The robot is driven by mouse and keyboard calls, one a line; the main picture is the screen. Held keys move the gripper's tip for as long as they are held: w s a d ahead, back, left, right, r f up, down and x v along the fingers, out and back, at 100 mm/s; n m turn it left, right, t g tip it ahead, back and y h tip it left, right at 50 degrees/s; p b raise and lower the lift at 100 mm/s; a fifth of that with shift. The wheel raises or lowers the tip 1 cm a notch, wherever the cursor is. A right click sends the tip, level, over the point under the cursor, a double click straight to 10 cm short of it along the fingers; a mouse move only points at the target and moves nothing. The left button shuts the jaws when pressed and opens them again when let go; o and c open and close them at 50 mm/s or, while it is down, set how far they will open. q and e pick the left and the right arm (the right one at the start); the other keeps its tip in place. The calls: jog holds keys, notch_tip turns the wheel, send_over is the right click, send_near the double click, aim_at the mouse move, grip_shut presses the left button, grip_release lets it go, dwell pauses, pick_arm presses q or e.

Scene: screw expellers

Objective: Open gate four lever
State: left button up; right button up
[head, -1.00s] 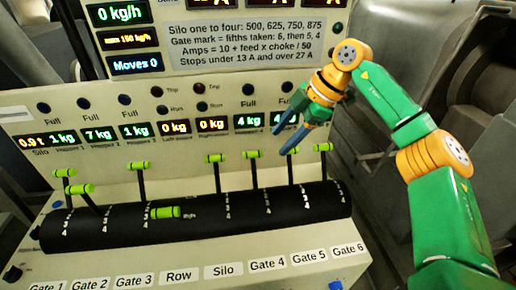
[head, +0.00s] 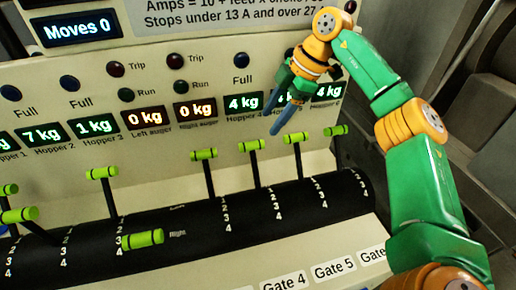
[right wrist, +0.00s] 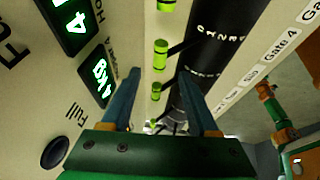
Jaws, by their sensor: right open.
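The gate four lever (head: 249,145) has a lime green handle on a black stem and stands up from the black drum, above the Gate 4 label (head: 284,283). My right gripper (head: 275,108) has blue fingers and hangs in front of the panel, above and right of this handle. It is open and empty, apart from the lever in the head view. In the right wrist view the two fingers (right wrist: 160,75) are spread, with several green handles showing beyond them; I cannot tell there which is gate four.
The silo lever (head: 203,154) and gate five lever (head: 295,137) stand close on either side. The gate six lever (head: 335,130) is farther right. The row lever (head: 143,238) is tipped low towards me. The lit hopper four display (head: 243,102) is on the panel behind.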

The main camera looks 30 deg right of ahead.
aim_at(258, 142)
jog(key=x, duration=0.8)
jog(key=shift+d+f+p, duration=0.1)
jog(key=shift+f+p, duration=0.15)
jog(key=shift+p, duration=0.1)
grip_shut()
dwell(0.9)
